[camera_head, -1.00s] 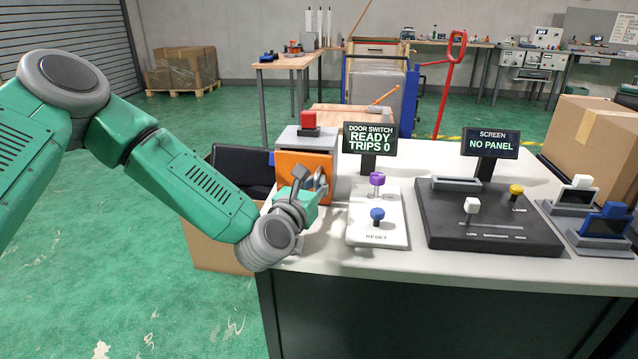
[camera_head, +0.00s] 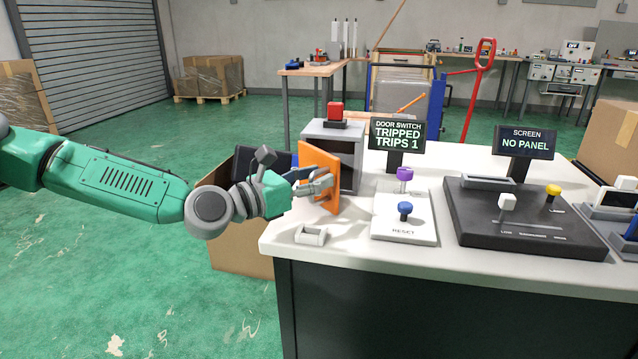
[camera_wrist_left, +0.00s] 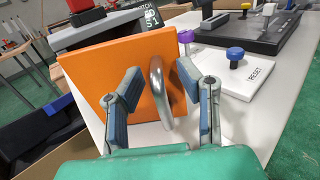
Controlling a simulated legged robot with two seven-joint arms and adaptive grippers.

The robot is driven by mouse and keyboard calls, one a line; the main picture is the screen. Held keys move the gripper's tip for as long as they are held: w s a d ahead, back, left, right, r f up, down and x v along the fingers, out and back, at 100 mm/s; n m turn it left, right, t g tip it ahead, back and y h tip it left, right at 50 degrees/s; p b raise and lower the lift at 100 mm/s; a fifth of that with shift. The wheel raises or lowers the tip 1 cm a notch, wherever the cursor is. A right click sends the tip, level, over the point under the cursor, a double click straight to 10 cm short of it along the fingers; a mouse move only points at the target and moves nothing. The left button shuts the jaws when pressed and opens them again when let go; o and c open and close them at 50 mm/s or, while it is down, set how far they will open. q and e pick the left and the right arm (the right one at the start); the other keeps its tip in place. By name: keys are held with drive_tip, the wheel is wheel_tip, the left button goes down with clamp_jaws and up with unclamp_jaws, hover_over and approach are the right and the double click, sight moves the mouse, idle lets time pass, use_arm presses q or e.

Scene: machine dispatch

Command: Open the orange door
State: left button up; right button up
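The orange door (camera_head: 319,172) is swung part-way out from the front of the grey box (camera_head: 349,150), on the left of the table. In the left wrist view the door (camera_wrist_left: 118,75) carries a curved metal handle (camera_wrist_left: 158,92). My left gripper (camera_head: 322,184) is at the door's outer face. In the left wrist view its two blue-padded fingers (camera_wrist_left: 158,80) stand apart on either side of the handle, with a gap to each side. The door switch display (camera_head: 397,134) reads TRIPPED, TRIPS 1. My right gripper is not in view.
A red button (camera_head: 335,111) tops the box. A white reset panel (camera_head: 405,229) with purple and blue knobs and a black control panel (camera_head: 520,225) stand to the right. A small white bracket (camera_head: 311,235) lies near the table's front left edge. A cardboard box (camera_head: 238,248) stands beside the table.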

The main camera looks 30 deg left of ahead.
use_arm(q)
drive_tip(key=shift+f, duration=0.2)
drive_tip(key=shift+s+a, duration=0.1)
drive_tip(key=shift+s, duration=0.05)
drive_tip(key=v, duration=0.9)
drive_tip(key=shift+s+a, duration=0.25)
drive_tip(key=shift+v, duration=0.95)
drive_tip(key=shift+d, duration=0.1)
drive_tip(key=shift+s, duration=0.1)
